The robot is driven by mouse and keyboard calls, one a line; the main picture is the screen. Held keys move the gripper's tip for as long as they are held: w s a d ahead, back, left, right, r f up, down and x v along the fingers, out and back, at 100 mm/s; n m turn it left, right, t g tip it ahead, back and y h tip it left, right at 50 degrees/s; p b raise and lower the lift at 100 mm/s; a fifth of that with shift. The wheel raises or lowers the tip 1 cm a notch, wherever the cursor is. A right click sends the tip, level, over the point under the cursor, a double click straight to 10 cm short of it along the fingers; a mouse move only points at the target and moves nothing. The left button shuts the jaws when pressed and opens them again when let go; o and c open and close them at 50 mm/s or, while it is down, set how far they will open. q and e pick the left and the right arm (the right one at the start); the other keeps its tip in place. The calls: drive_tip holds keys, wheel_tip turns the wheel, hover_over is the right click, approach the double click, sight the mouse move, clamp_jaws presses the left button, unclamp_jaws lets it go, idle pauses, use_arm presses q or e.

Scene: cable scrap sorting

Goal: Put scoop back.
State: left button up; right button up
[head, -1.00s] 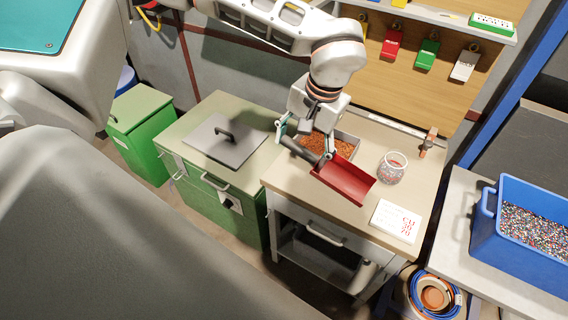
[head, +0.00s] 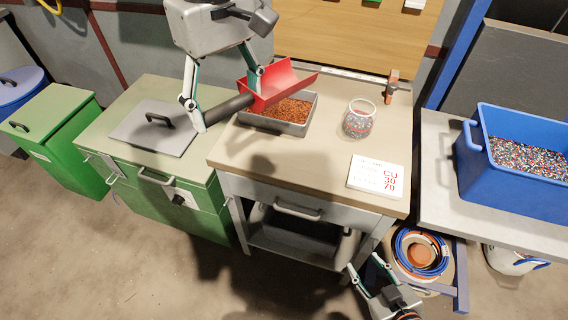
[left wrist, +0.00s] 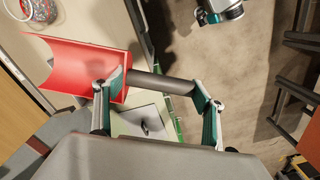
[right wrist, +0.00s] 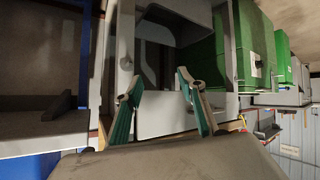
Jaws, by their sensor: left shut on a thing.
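The scoop has a red pan (head: 280,84) and a dark handle (head: 227,108). My left gripper (head: 222,95) is shut on the scoop, one finger near the handle's free end, the other by the pan. The scoop is held in the air above the back left of a grey tray (head: 272,127) of copper granules. The left wrist view also shows the red pan (left wrist: 85,68) and handle (left wrist: 165,82) between the fingers. My right gripper (head: 364,272) is empty and open, low in front of the bench; its spread fingers show in the right wrist view (right wrist: 157,85).
A glass jar (head: 359,119) of granules and a printed card (head: 377,176) stand on the bench. A green cabinet (head: 150,205) with a grey lid (head: 150,133) is left. A blue crate (head: 520,185) is right. Bare bench top lies before the tray.

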use_arm(q)
drive_tip(key=shift+d+f+n+b, duration=0.5)
drive_tip(key=shift+d+f+b, duration=0.1)
drive_tip(key=shift+d+f, duration=0.3)
wheel_tip(320, 180, down, 19)
drive_tip(key=b, duration=0.4)
drive_tip(key=shift+d+f, duration=0.15)
drive_tip(key=shift+f, duration=0.05)
use_arm(e)
drive_tip(key=f, duration=0.1)
drive_tip(key=a+f, duration=0.1)
drive_tip(key=shift+s+a+f, duration=0.1)
drive_tip(key=shift+s+f, duration=0.1)
drive_tip(key=shift+f, duration=0.1)
use_arm(q)
drive_tip(key=o, duration=1.2)
drive_tip(key=shift+f, duration=0.15)
drive_tip(key=shift+o, duration=1.4)
use_arm(e)
drive_tip(key=shift+s+f, duration=0.15)
drive_tip(key=shift+f, duration=0.2)
